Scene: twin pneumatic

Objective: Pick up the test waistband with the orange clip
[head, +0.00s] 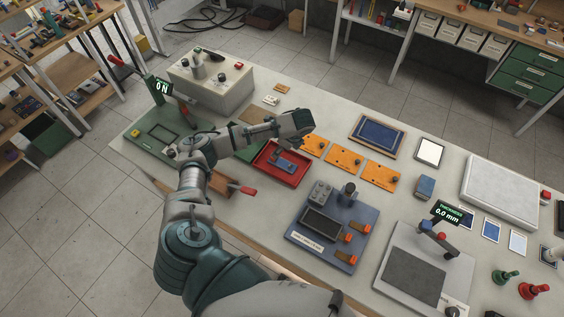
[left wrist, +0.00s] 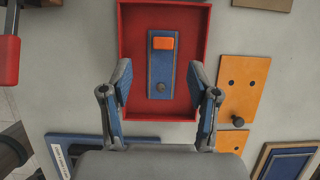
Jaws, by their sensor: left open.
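The test waistband (left wrist: 161,75) is a narrow blue strip with an orange clip (left wrist: 163,43) near its far end. It lies flat in a shallow red tray (left wrist: 208,50), which also shows in the head view (head: 268,172). My left gripper (left wrist: 161,82) is open, its two fingertips on either side of the strip with a gap on each side. Nothing is held between them. In the head view my left arm reaches over the table, and its hand hangs over the red tray, hiding part of it. My right gripper is in neither view.
Orange plates (head: 345,159) lie right of the tray. A blue fixture (head: 300,238) with orange clips stands nearer, with a thickness gauge (head: 418,280) on its right. A green fixture (head: 148,140) and a pale control box (head: 212,88) are at the left.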

